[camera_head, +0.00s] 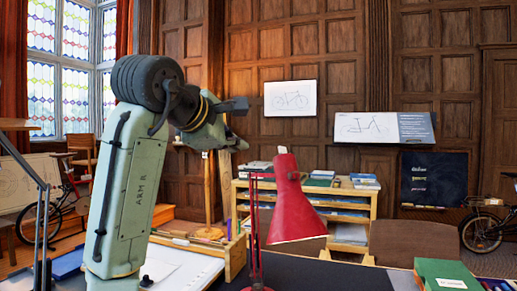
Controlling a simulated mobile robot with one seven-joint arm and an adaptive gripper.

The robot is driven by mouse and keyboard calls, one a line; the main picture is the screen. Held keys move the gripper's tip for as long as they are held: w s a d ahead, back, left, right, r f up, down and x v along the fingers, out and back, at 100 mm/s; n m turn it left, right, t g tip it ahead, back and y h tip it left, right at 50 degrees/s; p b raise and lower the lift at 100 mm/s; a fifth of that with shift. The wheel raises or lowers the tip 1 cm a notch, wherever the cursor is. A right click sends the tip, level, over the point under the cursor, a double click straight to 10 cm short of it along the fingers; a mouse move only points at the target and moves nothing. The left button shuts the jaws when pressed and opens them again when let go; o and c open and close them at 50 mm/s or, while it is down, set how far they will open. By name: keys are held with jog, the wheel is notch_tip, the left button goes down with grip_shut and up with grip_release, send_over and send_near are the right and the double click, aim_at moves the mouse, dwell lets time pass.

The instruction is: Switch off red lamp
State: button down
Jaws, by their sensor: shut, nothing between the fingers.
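The red lamp (289,205) stands on the dark desk in the lower middle, its cone shade tilted down to the right. Its thin red arm (255,225) rises left of the shade, and its red base (257,288) is cut by the bottom edge. The shade's lower rim looks pale, but I cannot tell surely whether the bulb is lit. No switch can be made out. My gripper (240,143) is up and left of the shade, pointing right, shut and empty, apart from the lamp in the picture.
A wooden shelf unit (354,202) with papers and books stands behind the lamp. A drawing board (183,266) lies at lower left, near another lamp's grey arm (42,215). Space above the shade looks clear.

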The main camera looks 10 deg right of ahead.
aim_at(283, 151)
jog(key=w+d+f+p, duration=0.2)
jog(key=w+d+p, duration=0.2)
jog(key=d, duration=0.4)
jog(key=shift+w, duration=0.55)
